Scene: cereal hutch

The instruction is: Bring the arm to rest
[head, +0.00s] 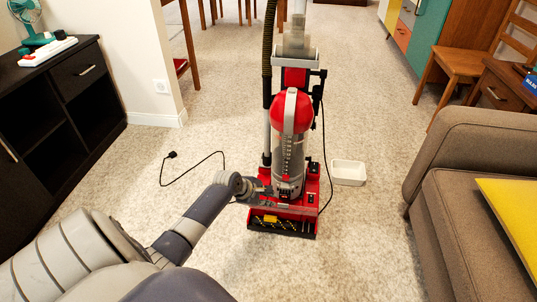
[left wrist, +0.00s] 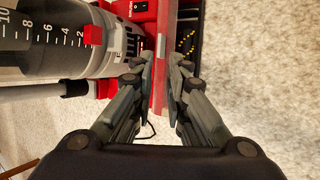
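A red and grey upright vacuum cleaner (head: 291,112) stands upright on the carpet in the middle of the head view. My left arm reaches in from the lower left. Its gripper (head: 252,190) is at the left of the vacuum's red base, partly lost against it. In the left wrist view, the fingertips of my left gripper (left wrist: 161,75) have a narrow gap between them, and a red part of the vacuum (left wrist: 161,20) fills that gap. I cannot tell whether they grip it or only stand around it. My right gripper is not in view.
A white tray (head: 348,173) lies on the floor right of the vacuum. A black power cord (head: 205,160) lies to the left. A black cabinet (head: 75,85) stands left and a brown sofa (head: 440,215) right. Carpet between them is mostly open.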

